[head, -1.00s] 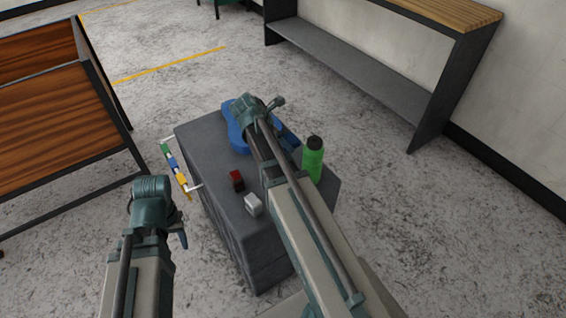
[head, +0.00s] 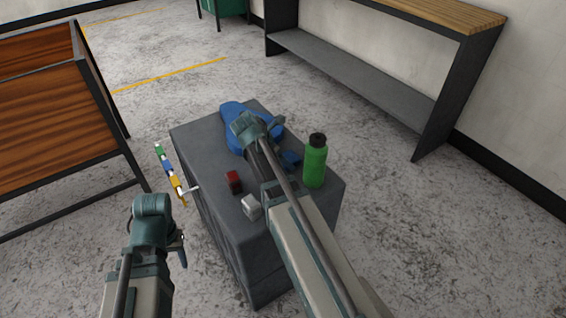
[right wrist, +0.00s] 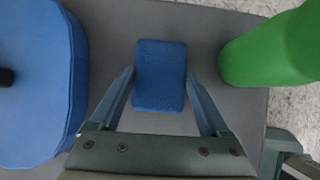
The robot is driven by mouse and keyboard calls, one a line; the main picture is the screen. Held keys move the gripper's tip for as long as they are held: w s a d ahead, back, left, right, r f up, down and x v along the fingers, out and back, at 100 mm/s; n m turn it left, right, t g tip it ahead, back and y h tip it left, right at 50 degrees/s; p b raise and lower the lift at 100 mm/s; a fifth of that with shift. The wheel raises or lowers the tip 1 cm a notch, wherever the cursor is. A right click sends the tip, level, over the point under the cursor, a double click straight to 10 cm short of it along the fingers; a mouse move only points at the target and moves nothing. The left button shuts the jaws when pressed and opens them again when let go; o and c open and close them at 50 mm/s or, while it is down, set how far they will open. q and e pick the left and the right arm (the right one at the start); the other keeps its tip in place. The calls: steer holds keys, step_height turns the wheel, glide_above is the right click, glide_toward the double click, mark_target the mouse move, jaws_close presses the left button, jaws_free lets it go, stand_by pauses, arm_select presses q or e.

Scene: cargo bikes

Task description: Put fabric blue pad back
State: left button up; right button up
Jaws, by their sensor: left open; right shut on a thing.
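A small blue fabric pad (right wrist: 160,72) sits between the fingers of my right gripper (right wrist: 162,80) in the right wrist view. The gripper is shut on its sides, above the grey box top. Whether the pad still touches the box top, I cannot tell. In the head view the pad (head: 290,158) shows just right of my right arm, which hides most of that gripper. My left gripper (head: 183,248) is open and empty at lower left, apart from the box and partly hidden by its own wrist.
The grey box (head: 205,140) also bears a larger blue seat-like piece (head: 233,115), a green bottle (head: 315,162), a red-and-black block (head: 234,182) and a white-grey block (head: 251,207). A coloured strip (head: 169,172) hangs at its left side. A wood-panelled frame (head: 60,125) stands left; a shelf (head: 350,75) stands behind.

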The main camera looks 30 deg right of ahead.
steer(key=shift+f, duration=0.1)
steer(key=o, duration=1)
steer(key=shift+r, duration=0.45)
steer(key=shift+p+v, duration=5.1)
steer(key=shift+v, duration=0.7)
steer(key=shift+s+a, duration=0.1)
steer(key=shift+a, duration=0.05)
